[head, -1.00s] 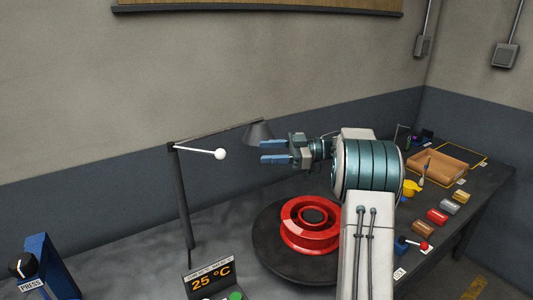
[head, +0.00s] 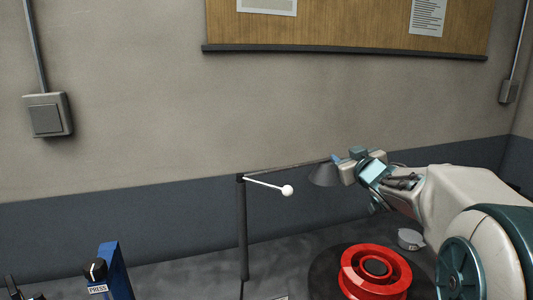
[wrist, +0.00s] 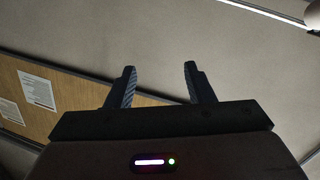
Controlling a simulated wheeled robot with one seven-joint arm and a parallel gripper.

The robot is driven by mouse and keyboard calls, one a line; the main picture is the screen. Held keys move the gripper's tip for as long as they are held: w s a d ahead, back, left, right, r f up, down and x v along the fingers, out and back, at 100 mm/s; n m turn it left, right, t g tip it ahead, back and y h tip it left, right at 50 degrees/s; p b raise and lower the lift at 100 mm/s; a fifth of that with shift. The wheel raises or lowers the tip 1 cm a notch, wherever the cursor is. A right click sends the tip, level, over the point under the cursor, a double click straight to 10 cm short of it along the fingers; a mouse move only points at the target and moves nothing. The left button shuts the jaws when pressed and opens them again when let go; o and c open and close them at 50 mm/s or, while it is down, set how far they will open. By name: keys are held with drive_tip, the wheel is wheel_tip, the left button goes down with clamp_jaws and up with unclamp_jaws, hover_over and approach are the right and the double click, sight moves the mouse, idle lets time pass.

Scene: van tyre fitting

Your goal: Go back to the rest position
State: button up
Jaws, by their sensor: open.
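In the head view my gripper (head: 337,160) is raised beside the grey cone-shaped lamp shade (head: 325,177), partly hidden by my wrist. I cannot tell there whether it touches the shade. My forearm reaches in from the right side of the head view, above the bench.
A red wheel rim (head: 350,279) lies on a dark round turntable (head: 325,264). A small grey pot (head: 410,239) sits behind it. A dark post (head: 243,230) carries a white-knobbed lever (head: 287,190). A blue press (head: 115,270) stands left. A corkboard (head: 350,22) hangs above.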

drive_tip(key=s+a+f+m+g, duration=0.1)
drive_tip(key=s+f+g, duration=0.3)
drive_tip(key=s, duration=0.7)
drive_tip(key=s+a+f+m+g+h, duration=0.1)
drive_tip(key=s+a+f+m+g, duration=0.1)
drive_tip(key=s+f, duration=0.7)
drive_tip(key=s+a+f+m+g+h, duration=0.1)
drive_tip(key=s+f+g, duration=0.5)
drive_tip(key=s, duration=0.9)
drive_tip(key=shift+s+a+f+m+g, duration=0.25)
drive_tip(key=shift+a+f+m+g, duration=0.25)
drive_tip(key=shift+a, duration=0.55)
drive_tip(key=shift+r, duration=0.15)
